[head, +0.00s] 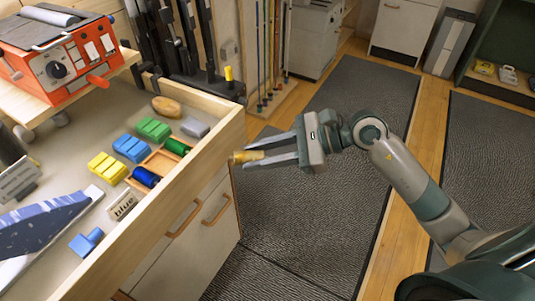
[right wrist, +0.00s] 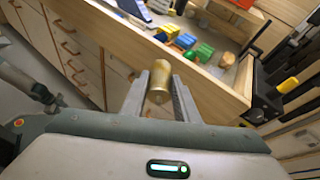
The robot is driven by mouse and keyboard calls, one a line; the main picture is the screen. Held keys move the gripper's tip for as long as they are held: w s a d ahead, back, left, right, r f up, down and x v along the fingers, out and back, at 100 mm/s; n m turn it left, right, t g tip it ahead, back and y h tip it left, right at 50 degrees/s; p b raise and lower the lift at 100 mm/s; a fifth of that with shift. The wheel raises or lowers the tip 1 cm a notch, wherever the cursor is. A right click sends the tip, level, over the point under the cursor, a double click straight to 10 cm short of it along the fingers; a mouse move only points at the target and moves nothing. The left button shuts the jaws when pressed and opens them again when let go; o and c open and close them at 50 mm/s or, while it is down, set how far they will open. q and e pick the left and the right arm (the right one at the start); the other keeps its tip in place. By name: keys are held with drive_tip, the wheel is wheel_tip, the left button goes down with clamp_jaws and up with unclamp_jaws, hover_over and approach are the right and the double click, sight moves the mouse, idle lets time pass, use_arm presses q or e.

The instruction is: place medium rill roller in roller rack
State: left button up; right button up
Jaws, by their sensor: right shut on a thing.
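My right gripper (head: 268,158) is shut on a gold-coloured roller, apparently the medium rill roller (head: 246,156), gripped at its fingertips. In the right wrist view the same roller (right wrist: 158,78) stands between the two fingers. The gripper is outside the bench, just right of its wooden front edge. The small wooden roller rack (head: 161,163) lies on the bench, left of the gripper. A green roller (head: 177,147) is at its far end and a dark blue roller (head: 146,177) at its near end, with bare wood between them.
The bench's raised wooden edge (head: 190,170) stands between gripper and rack. Green (head: 153,129), blue (head: 132,148) and yellow (head: 108,168) wax blocks lie behind the rack. The floor mat is clear.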

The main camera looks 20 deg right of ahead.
drive_tip(key=a+r+n+g+y, duration=0.1)
drive_tip(key=a+r+n+g, duration=0.5)
drive_tip(key=a, duration=0.4)
drive_tip(key=shift+a+r+g, duration=0.15)
drive_tip(key=shift+a+g, duration=0.05)
drive_tip(key=shift+g, duration=0.3)
